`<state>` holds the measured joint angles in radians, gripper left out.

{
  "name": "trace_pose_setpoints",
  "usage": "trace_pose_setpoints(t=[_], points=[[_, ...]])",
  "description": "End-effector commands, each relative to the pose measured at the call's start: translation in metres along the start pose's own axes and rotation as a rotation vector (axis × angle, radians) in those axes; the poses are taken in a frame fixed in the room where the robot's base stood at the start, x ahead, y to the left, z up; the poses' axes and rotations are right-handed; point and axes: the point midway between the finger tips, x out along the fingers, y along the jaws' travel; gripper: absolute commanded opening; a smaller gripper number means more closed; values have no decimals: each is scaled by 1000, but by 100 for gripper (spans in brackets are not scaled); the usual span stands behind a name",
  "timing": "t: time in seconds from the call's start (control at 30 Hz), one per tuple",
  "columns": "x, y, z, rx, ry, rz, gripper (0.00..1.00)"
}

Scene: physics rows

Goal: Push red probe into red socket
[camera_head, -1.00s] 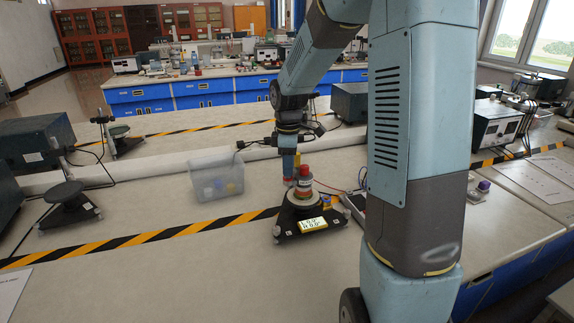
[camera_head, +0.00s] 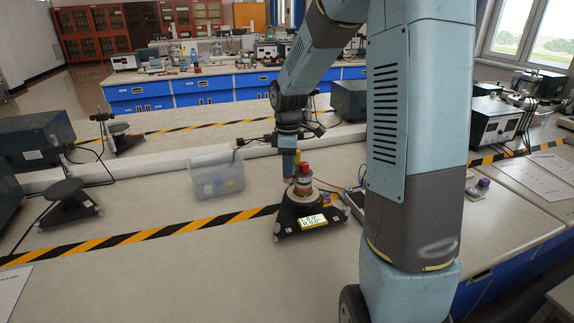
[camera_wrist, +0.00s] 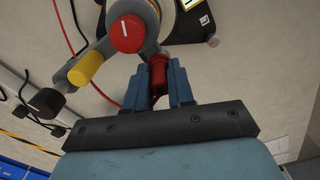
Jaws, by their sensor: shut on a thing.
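My gripper (camera_wrist: 160,90) is shut on the red probe (camera_wrist: 158,76), which sits between its two blue fingers in the wrist view. The probe's far end lies against the side of the round instrument; the red socket is hidden there, and I cannot tell how deep the probe sits. The instrument has a black base (camera_wrist: 190,27) and a red knob (camera_wrist: 126,33) on top. In the head view, my gripper (camera_head: 288,178) points down just left of the instrument's red top (camera_head: 304,169).
A clear bin (camera_head: 217,176) stands left of the instrument. Yellow-black tape (camera_head: 150,234) crosses the bench. A red lead (camera_wrist: 63,27) and black leads run near the instrument. A black stand (camera_head: 67,205) is at the far left. The bench front is clear.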

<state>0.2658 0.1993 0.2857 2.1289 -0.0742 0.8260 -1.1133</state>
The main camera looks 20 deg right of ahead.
Motion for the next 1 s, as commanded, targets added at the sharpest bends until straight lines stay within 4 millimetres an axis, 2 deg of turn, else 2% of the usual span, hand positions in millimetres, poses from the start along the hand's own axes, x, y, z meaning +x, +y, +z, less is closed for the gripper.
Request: trace_pose_setpoints(t=[0.03,0.33,0.5,0.63,1.0], points=[[0,0,0,0,0,0,24],[0,0,0,0,0,0,53],[0,0,0,0,0,0,53],[0,0,0,0,0,0,65],[-5,0,0,0,0,1,66]])
